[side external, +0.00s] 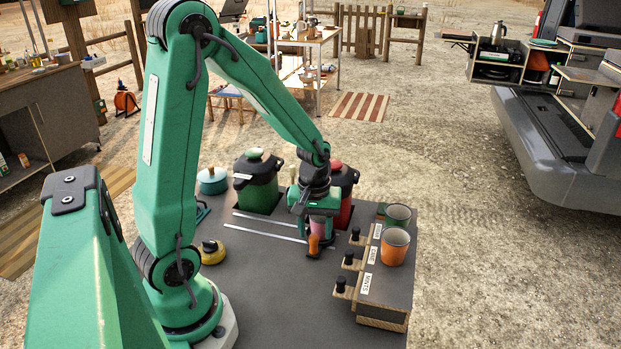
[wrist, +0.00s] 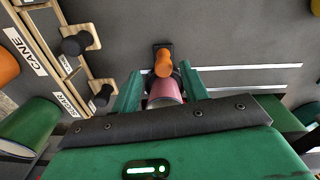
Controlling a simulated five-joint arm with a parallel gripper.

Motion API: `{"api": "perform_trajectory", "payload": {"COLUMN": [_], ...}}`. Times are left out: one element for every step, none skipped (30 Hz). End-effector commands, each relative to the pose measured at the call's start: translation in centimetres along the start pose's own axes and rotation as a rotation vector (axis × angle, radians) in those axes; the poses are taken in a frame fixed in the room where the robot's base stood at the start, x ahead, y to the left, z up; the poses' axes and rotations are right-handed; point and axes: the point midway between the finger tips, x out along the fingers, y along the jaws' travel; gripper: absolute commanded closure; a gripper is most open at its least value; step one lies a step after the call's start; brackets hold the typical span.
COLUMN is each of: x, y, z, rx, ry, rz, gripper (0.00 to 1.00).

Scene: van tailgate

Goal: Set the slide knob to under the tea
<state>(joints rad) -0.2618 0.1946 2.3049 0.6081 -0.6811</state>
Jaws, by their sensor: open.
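The slide knob (side external: 313,244) is orange and upright on a small black base, at the right end of two pale rails (side external: 268,226) on the grey table. In the wrist view the knob (wrist: 163,63) shows between and just beyond my fingertips. My gripper (side external: 319,234) is open and points down beside it. A pink cylinder (wrist: 165,92) sits between the fingers in the wrist view; I cannot tell what it is. A green urn (side external: 257,188) stands behind the rails' left part. A red urn (side external: 343,205) stands further right, partly hidden by my gripper. I cannot read which holds tea.
Right of the knob is a wooden block (side external: 384,315) with labels, several black knobs, a green cup (side external: 397,214) and an orange cup (side external: 394,245). A yellow kettle-like item (side external: 212,252) and a teal pot (side external: 212,181) stand left. The front middle of the table is clear.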

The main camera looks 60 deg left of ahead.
Motion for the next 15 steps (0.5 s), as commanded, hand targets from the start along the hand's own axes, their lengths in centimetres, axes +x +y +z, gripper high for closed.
{"api": "perform_trajectory", "payload": {"x": [-0.7,-1.0,-1.4,-1.7,-2.0,-2.3,-2.5,-2.7,-2.9,-3.0,-3.1,-3.3,-3.3,-3.3,-3.4], "y": [0.1,0.1,0.1,0.1,0.1,0.1,0.1,0.1,0.1,0.1,0.1,0.1,0.1,0.1,0.1], "z": [-0.1,0.0,-0.1,-0.1,-0.1,0.0,0.0,0.0,0.0,0.0,0.0,0.0,0.0,0.0,0.0], "rx": [0.000,0.001,0.001,0.001,0.001,0.001,0.001,0.001,0.001,0.001,0.001,0.001,0.001,0.001,0.001], "ry": [0.003,0.004,0.003,0.004,0.003,0.003,0.003,0.002,0.001,0.001,0.002,0.002,0.002,0.002,0.002], "rz": [0.003,0.003,0.003,0.003,0.002,0.002,0.002,0.002,0.001,0.001,0.001,0.002,0.002,0.002,0.001], "gripper": [0.56,0.56,0.56,0.56,0.56,0.56,0.56,0.56,0.56,0.56,0.56,0.56,0.56,0.56,0.56]}}
